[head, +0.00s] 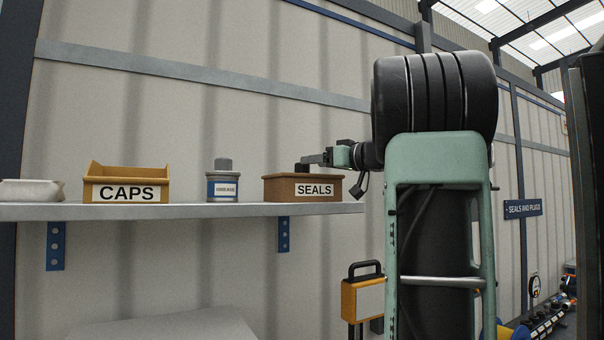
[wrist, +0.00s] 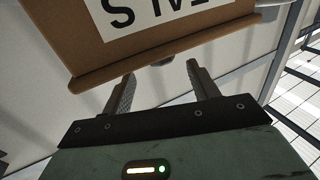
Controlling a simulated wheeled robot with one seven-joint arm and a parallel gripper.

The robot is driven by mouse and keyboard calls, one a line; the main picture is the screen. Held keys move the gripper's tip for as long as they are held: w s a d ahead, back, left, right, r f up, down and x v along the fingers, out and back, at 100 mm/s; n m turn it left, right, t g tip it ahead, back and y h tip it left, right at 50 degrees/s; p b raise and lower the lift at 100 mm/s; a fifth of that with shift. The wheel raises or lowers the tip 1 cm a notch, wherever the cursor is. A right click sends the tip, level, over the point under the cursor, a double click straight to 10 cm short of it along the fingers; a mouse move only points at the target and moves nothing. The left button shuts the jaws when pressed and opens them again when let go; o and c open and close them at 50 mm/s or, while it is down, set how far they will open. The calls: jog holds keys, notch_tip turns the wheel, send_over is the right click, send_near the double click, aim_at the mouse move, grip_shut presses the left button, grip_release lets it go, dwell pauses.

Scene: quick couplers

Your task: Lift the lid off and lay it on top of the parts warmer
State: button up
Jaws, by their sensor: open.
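The brown SEALS box (head: 283,192) stands at the right end of the wall shelf. A thin brown slab, seemingly its lid (head: 310,176), covers the top; its overhanging edge also shows in the wrist view (wrist: 165,57). My gripper (head: 312,159) is at the box's top, reaching in from the right. In the wrist view the two fingers (wrist: 160,88) are spread, with nothing held between them. A small dark piece by the lid's edge may be a knob; I cannot tell. I cannot identify the parts warmer for certain.
The shelf (head: 240,209) also bears a yellow CAPS bin (head: 127,193), a grey-topped jar with a blue label (head: 223,187) and a pale dish (head: 30,190). A grey flat-topped block (head: 165,325) is below. A yellow handled unit (head: 363,298) stands beside my arm.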

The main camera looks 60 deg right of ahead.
jog(key=shift+w+d+p, duration=0.15)
jog(key=shift+w+p, duration=1.25)
jog(key=shift+w, duration=1.4)
jog(key=shift+f, duration=0.1)
jog(key=c, duration=1)
